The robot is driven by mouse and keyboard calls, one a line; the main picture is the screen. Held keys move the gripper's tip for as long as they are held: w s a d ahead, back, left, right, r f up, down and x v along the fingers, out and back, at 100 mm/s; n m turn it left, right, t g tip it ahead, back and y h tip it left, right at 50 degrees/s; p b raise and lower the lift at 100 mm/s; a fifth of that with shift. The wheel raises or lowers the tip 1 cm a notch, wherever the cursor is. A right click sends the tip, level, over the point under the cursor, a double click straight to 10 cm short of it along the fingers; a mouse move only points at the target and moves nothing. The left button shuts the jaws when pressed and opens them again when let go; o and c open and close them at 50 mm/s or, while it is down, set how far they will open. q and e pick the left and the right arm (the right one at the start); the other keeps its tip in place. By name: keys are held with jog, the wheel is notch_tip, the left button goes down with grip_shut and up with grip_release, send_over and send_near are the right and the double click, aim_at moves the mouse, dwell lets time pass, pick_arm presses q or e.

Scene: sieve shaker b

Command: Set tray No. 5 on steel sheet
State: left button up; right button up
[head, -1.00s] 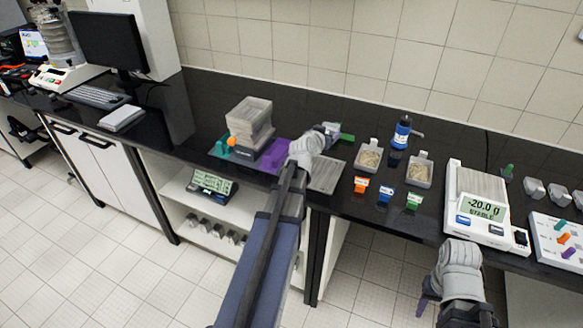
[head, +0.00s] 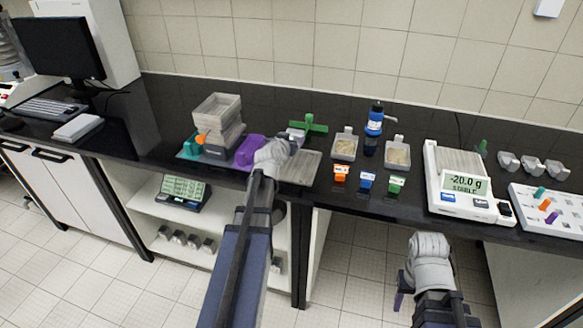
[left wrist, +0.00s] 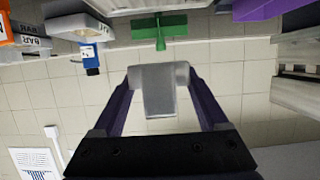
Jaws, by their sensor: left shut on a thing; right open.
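My left gripper (head: 293,138) is shut on a small grey tray (left wrist: 158,90), which sits between its purple fingers in the left wrist view. No number can be read on the tray. In the head view the tray (head: 297,132) is mostly hidden by my gripper. The steel sheet (head: 302,170) lies flat on the black bench, just right of and in front of my left gripper. The part of the sheet that shows is bare; its left part is hidden by my arm. My right gripper (head: 399,297) is open in front of the bench, low in the head view.
A green cross-shaped stand (head: 309,125) is behind my left gripper. A stack of sieves (head: 218,120) and a purple block (head: 249,149) are to its left. Two grain-filled trays (head: 345,148), a blue bottle (head: 375,120), coloured tags (head: 367,181) and a scale (head: 462,185) are to the right.

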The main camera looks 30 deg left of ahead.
aim_at(291, 167)
pick_arm(q)
jog(key=shift+f+b, duration=4.45)
jog(key=shift+f, duration=0.3)
jog(key=shift+f, duration=0.1)
jog(key=shift+f, duration=0.15)
jog(key=o, duration=1.2)
